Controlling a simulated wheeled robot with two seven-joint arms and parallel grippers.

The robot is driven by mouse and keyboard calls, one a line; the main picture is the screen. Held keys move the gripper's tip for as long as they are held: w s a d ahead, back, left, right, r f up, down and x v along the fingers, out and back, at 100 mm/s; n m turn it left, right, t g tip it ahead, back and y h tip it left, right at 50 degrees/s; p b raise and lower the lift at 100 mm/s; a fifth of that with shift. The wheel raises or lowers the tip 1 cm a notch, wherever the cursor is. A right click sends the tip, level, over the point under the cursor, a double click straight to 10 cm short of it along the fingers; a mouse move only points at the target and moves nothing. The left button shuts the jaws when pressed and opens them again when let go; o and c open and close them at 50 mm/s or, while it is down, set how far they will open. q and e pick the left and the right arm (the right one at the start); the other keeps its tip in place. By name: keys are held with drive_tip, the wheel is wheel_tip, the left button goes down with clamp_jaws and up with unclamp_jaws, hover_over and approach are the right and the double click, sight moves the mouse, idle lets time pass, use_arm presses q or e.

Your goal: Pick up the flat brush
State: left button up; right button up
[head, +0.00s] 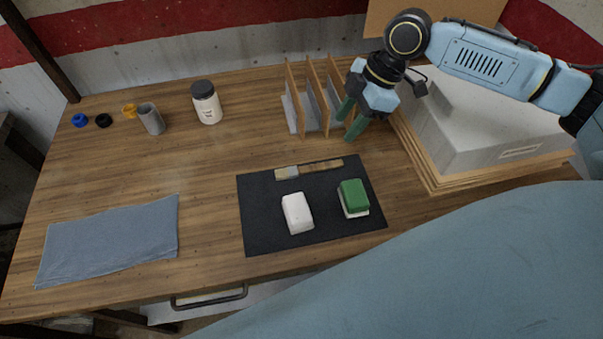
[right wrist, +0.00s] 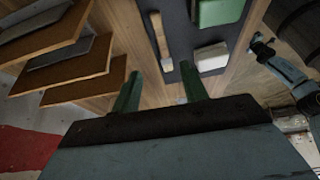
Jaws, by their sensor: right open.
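The flat brush (head: 308,168) lies on the black mat (head: 262,230), along its far edge, with a pale bristle end at left and a wooden handle at right. My right gripper (head: 349,120) is open and empty, above the table beyond the mat and beside the wooden rack. In the right wrist view the brush (right wrist: 160,40) lies beyond the two green fingers (right wrist: 160,88), apart from them.
The wooden rack (head: 290,98) with upright dividers stands beside the right gripper. A white block (head: 297,213) and a green-topped block (head: 353,196) lie on the mat. A large grey box (head: 480,125) stands at right. A jar (head: 206,103), a grey cup (head: 151,118) and a blue cloth (head: 110,240) are at left.

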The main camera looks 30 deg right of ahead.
approach(321, 166)
drive_tip(key=shift+w+a+f, duration=0.2)
drive_tip(key=shift+a+f, duration=0.1)
drive_tip(key=shift+f, duration=0.2)
drive_tip(key=shift+w+a+f, duration=0.2)
drive_tip(key=shift+a+f, duration=0.1)
drive_tip(key=shift+f, duration=0.2)
drive_tip(key=shift+s+b+x, duration=0.15)
drive_tip(key=shift+b+x, duration=0.1)
drive_tip(key=shift+x, duration=1.1)
drive_tip(key=shift+s+b+x, duration=0.15)
drive_tip(key=shift+b+x, duration=0.1)
drive_tip(key=shift+x, duration=1.15)
drive_tip(key=shift+w+d, duration=0.1)
drive_tip(key=shift+d, duration=0.1)
drive_tip(key=shift+c, duration=0.3)
clamp_jaws()
